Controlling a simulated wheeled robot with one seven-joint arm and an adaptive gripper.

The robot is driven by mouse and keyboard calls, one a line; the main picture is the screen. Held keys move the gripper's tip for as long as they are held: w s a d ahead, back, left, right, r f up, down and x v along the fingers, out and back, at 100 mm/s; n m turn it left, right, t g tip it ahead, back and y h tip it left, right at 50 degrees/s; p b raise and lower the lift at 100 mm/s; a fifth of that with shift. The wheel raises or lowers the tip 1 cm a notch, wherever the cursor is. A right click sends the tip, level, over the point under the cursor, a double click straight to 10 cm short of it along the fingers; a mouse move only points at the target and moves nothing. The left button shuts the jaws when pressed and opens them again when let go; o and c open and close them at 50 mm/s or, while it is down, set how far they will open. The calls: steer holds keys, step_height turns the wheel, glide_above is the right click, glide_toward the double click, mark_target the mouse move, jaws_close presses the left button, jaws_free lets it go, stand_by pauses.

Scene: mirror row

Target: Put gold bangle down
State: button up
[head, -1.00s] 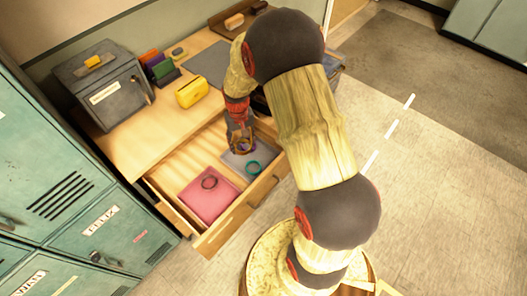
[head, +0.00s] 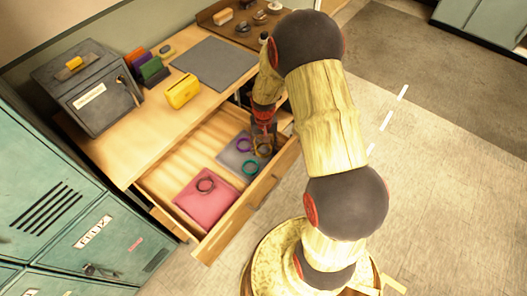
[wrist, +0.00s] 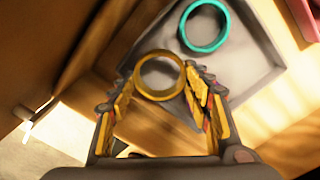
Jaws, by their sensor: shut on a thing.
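The gold bangle (wrist: 160,97) sits between the fingertips of my gripper (wrist: 160,82) in the wrist view, with a finger at each side. In the head view my gripper (head: 263,147) is low over the right end of the open drawer, with the gold bangle (head: 264,156) at its tips. Below is a grey mat (head: 232,160); the wrist view also shows this grey mat (wrist: 245,62). Whether the bangle touches it, I cannot tell. A teal bangle (head: 250,175) and a purple bangle (head: 238,144) lie on the grey mat.
A pink mat (head: 207,207) with a dark bangle (head: 205,192) lies at the drawer's left. The drawer front (head: 240,215) stands close to the gripper. On the desktop are a yellow object (head: 182,92), a dark box (head: 85,90) and a grey pad (head: 215,63).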

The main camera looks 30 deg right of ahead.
mark_target(264, 151)
steer(key=shift+f+b, duration=0.3)
steer(key=shift+f, duration=1.15)
steer(key=shift+f, duration=0.1)
steer(key=o, duration=0.8)
steer(key=shift+c, duration=0.2)
